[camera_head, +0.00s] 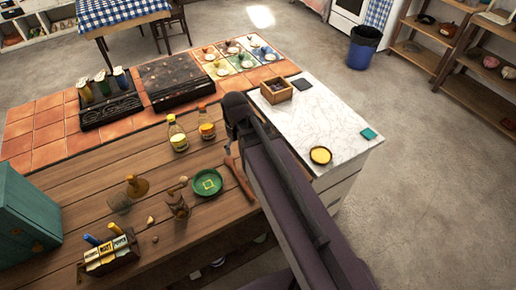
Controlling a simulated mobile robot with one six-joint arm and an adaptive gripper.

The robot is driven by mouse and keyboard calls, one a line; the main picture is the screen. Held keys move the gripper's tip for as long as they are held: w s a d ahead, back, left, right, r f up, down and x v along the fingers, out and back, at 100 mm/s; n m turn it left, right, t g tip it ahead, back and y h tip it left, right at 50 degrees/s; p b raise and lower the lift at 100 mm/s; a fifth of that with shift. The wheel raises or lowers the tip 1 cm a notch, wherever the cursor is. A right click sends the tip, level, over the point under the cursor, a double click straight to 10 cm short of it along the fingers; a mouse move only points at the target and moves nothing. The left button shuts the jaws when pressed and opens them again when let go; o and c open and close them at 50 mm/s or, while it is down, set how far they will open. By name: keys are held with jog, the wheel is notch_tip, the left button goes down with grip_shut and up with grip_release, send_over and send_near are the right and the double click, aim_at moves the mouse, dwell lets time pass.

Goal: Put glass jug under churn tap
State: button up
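Several upright containers with coloured tops (103,85) stand on a black ridged tray (112,110) at the back left. I cannot make out a churn tap for certain.
Bottles (177,136), a green plate (207,183) and a labelled box (108,256) occupy the wooden counter (75,185). A black slab (172,78) lies on the tiles. The marble top (325,110) holds a small wooden box (276,91) and a yellow dish (320,155).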

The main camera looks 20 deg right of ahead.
jog(key=s+d+m, duration=0.3)
jog(key=d+m, duration=0.1)
jog(key=d, duration=0.2)
jog(key=c, duration=0.6)
jog(key=shift+w, duration=0.1)
